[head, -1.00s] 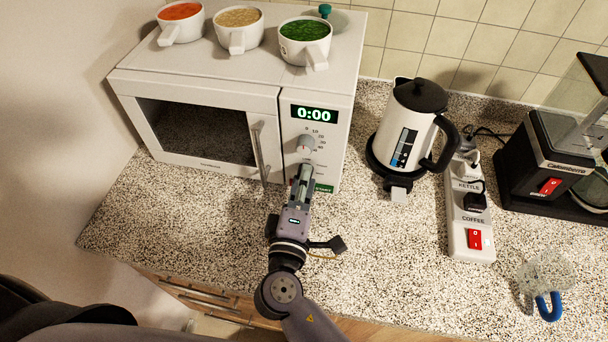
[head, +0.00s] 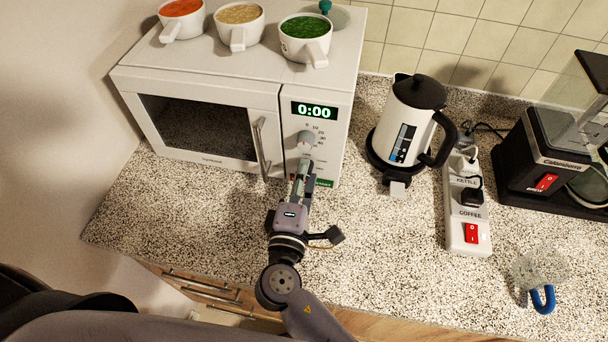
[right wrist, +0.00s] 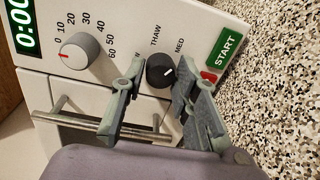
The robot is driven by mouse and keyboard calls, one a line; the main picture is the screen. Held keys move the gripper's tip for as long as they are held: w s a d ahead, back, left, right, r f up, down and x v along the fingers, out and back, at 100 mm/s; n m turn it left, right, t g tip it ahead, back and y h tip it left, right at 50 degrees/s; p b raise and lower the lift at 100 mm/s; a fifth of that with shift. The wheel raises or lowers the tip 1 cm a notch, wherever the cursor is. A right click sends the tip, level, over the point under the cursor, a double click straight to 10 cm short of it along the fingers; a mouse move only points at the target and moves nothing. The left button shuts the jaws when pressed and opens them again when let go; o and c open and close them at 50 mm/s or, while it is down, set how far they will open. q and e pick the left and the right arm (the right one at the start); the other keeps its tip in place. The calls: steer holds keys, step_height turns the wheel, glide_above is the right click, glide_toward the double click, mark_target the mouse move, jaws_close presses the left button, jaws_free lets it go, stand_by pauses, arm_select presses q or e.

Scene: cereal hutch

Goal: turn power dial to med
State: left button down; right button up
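The power dial (right wrist: 161,70) is a small black knob with a white mark on the microwave (head: 230,100) front. In the right wrist view its mark points to the right, on the MED label (right wrist: 180,47) side; I cannot tell whether it lines up exactly. My right gripper (right wrist: 157,75) is open, its two fingers on either side of the dial. The left finger appears slightly apart from it; I cannot tell whether the right finger touches. In the head view the right gripper (head: 303,168) hides the power dial. My left gripper is not in view.
The grey timer dial (right wrist: 80,51) sits above the power dial; the green START button (right wrist: 224,49) is below. The door handle (right wrist: 85,125) runs close beside my fingers. Three filled cups stand on the microwave. A kettle (head: 409,120) and power strip (head: 455,220) are to the right.

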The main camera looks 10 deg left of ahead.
steer(key=o, duration=0.3)
steer(key=s, duration=1.2)
steer(key=shift+d+r, duration=0.2)
steer(key=shift+r, duration=0.05)
